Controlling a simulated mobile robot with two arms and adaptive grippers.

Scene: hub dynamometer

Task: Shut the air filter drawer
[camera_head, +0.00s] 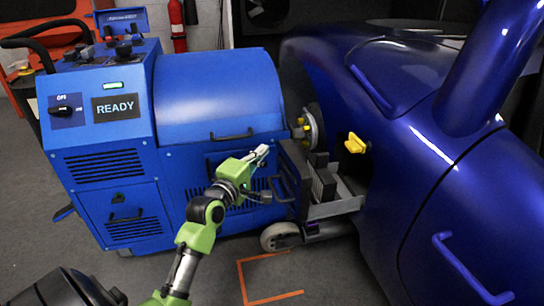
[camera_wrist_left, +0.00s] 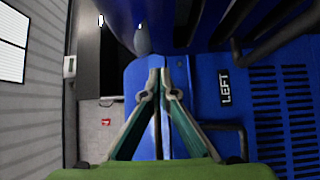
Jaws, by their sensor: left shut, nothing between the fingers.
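What looks like the air filter drawer (camera_head: 334,208) is a grey tray with dark upright fins, standing out at the right end of the blue dynamometer. Its dark front has a black handle (camera_head: 280,190) on the left side. My left gripper (camera_head: 263,152) is shut and empty, just above and left of that handle, in front of the blue cabinet. I cannot tell whether it touches anything. My right gripper is out of view.
The blue dynamometer (camera_head: 215,90) with its READY display fills the left. The dark blue car body (camera_head: 400,130) with a yellow knob (camera_head: 355,144) is close on the right. A caster wheel (camera_head: 281,236) stands below the drawer. Floor with orange marks (camera_head: 272,299) is clear in front.

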